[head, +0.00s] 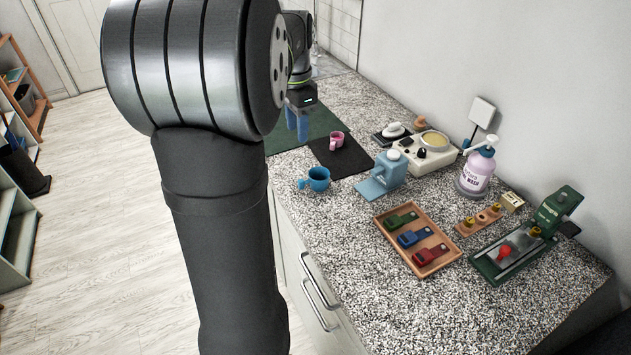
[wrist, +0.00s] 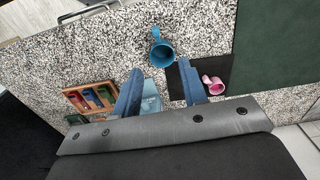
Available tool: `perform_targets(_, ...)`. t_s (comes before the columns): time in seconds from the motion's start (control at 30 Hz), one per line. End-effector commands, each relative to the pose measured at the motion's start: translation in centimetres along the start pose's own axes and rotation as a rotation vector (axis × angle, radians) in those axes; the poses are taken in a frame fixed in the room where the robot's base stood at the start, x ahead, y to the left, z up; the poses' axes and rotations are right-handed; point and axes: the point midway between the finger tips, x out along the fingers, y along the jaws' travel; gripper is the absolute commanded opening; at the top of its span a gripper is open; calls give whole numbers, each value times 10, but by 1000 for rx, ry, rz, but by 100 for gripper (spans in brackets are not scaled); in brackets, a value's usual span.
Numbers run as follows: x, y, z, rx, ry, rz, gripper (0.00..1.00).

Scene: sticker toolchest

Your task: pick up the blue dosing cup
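The blue cup (head: 319,180) stands on the speckled counter near its front edge, its handle pointing left in the head view. In the wrist view the blue cup (wrist: 162,55) lies just beyond the fingertips, roughly in line with the gap, its handle toward the top. My gripper (head: 297,138) has blue fingers and hangs behind the cup in the head view, apart from it. In the wrist view my gripper (wrist: 160,65) is open with nothing held between the fingers.
A pink cup (head: 337,140) sits on a dark mat (head: 350,160) behind the blue cup. A wooden tray (head: 445,262) of colored clips lies farther forward. The counter just around the blue cup is clear.

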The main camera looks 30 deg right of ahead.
Motion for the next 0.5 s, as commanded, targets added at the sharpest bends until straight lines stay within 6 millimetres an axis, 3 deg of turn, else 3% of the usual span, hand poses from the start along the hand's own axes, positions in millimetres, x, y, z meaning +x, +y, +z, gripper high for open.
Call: perform_targets(0.5, 102, 2, -1, 3, -3, 4, 39)
